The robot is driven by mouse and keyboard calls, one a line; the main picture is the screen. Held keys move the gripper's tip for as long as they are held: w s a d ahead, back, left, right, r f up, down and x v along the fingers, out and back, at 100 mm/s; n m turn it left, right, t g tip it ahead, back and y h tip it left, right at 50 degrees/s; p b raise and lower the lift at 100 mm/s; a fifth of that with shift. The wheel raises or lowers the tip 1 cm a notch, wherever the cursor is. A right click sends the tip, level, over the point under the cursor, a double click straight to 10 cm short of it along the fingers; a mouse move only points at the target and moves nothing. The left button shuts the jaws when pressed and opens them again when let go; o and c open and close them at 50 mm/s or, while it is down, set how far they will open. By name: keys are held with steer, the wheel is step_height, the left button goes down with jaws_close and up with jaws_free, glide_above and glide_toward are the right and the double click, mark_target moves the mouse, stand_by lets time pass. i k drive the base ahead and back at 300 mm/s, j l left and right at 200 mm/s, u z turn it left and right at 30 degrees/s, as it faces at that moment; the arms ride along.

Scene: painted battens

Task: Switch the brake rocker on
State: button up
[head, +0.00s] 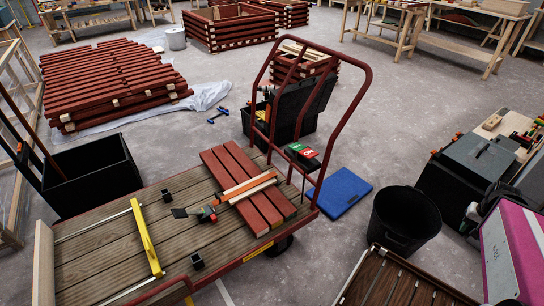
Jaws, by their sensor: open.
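A small dark box with a green face and a red face (302,151) is mounted at the handle end of the flatbed cart (120,235), beside the red tubular handle (365,85). It looks like the brake rocker. White marks on its faces are too small to read, and I cannot tell which side is pressed. My gripper is not in the head view, so nothing of it shows near the rocker.
Red battens (236,185) lie on the cart under an orange bar and a pale strip. A yellow bar (146,238) lies further left.

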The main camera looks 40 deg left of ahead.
mark_target(308, 153)
steer(key=u, duration=1.75)
